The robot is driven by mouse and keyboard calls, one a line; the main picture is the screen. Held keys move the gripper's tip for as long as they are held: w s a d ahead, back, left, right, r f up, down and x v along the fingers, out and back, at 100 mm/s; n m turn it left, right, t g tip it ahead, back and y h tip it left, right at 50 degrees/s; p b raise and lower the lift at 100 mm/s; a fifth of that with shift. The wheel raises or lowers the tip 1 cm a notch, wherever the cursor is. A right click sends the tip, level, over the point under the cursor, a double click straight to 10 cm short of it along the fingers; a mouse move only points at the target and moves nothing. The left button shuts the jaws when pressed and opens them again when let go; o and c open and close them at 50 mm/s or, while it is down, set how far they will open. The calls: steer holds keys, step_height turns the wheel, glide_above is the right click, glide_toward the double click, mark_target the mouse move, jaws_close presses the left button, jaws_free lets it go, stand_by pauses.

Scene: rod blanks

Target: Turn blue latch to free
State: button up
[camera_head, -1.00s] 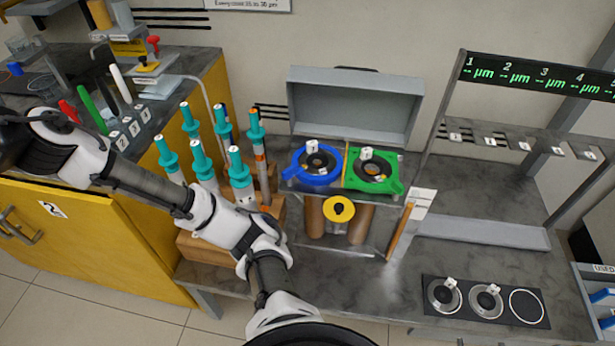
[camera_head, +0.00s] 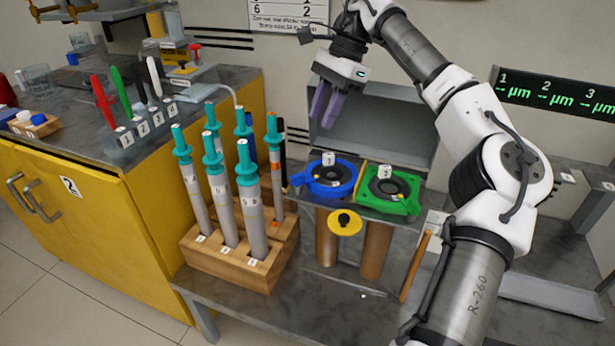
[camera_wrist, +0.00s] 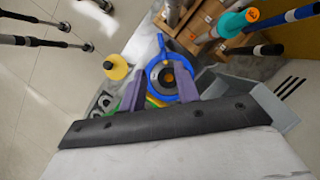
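The blue latch (camera_head: 330,194) is a blue ring with a short handle pointing left, around a dark round port with a small number tag. It sits on the grey stand, left of a green latch (camera_head: 402,207). My gripper (camera_head: 322,119) is above and behind the blue latch, its purple fingers pointing down, apart from it. In the wrist view the blue latch (camera_wrist: 162,45) appears beyond and between the two spread fingers (camera_wrist: 160,82), with its handle toward the top. My gripper is open and empty. The green latch is mostly hidden behind a finger there.
A raised grey lid (camera_head: 370,130) stands behind the latches. A yellow disc with a black knob (camera_head: 344,222) is in front. A wooden rack (camera_head: 232,262) of teal-topped tools stands close on the left. An orange-brown rod (camera_head: 415,265) leans at the right.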

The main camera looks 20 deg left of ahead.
mark_target(298, 174)
steer(key=b+x, duration=0.2)
steer(key=x, duration=1.1)
steer(key=shift+s+a+f, duration=0.2)
steer(key=shift+f, duration=0.05)
jaws_close()
